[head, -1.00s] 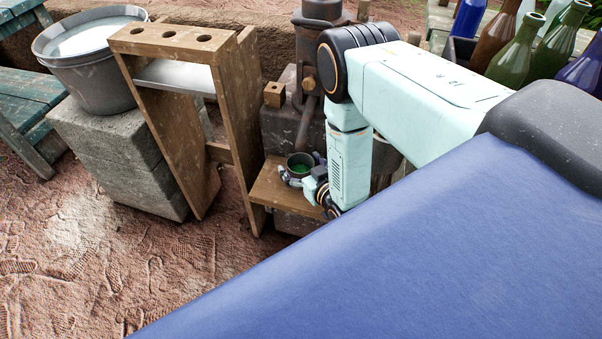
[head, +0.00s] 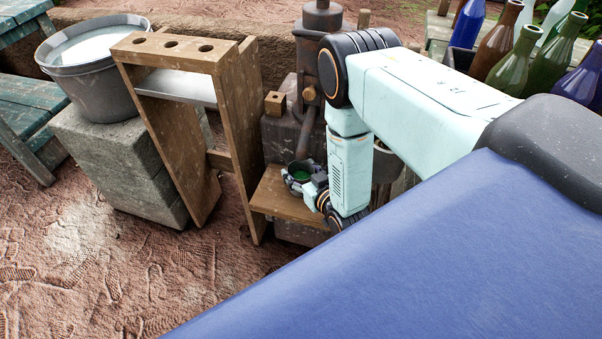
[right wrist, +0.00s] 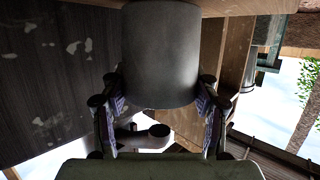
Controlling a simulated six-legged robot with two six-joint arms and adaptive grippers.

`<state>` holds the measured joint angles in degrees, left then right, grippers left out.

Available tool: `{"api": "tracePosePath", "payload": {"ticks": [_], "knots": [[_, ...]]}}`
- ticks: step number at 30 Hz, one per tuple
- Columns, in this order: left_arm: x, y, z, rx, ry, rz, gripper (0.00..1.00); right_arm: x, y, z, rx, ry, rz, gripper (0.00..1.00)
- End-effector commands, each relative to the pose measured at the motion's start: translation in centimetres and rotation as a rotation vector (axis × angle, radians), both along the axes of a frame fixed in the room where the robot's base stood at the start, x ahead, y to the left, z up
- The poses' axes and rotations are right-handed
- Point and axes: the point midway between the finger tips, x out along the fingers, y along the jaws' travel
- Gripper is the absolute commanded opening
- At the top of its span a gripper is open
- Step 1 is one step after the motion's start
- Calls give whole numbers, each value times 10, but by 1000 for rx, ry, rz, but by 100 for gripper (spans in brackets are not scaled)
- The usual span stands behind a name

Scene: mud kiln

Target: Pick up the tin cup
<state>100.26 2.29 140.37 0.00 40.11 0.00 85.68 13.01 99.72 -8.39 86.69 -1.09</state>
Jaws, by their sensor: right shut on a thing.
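The tin cup (head: 299,176) is a small dark grey cup with green inside, upright over the small wooden shelf (head: 288,207) in the head view. In the right wrist view the grey cup (right wrist: 160,55) fills the upper middle. My right gripper (head: 304,184) has its fingers on both sides of the cup and is shut on it. The fingers also show in the right wrist view (right wrist: 160,98). I cannot tell whether the cup's bottom touches the shelf. My left gripper is not in view.
A wooden rack with holes (head: 171,47) stands just left of the shelf. A grey bucket (head: 100,88) sits on a concrete block (head: 125,165). A dark metal stove with a pipe (head: 322,35) stands behind the cup. Glass bottles (head: 511,62) stand at the upper right.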

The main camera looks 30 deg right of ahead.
Motion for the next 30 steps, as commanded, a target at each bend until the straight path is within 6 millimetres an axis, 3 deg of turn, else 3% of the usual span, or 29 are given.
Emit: {"api": "tracePosePath", "payload": {"ticks": [5,11,23,30], "knots": [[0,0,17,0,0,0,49,1,0,30,1,-3,0,33],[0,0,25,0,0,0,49,-44,3,26,0,6,-1,33],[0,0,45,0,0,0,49,-157,12,26,0,6,0,33],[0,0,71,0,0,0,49,-171,13,29,-1,-1,1,33]]}}
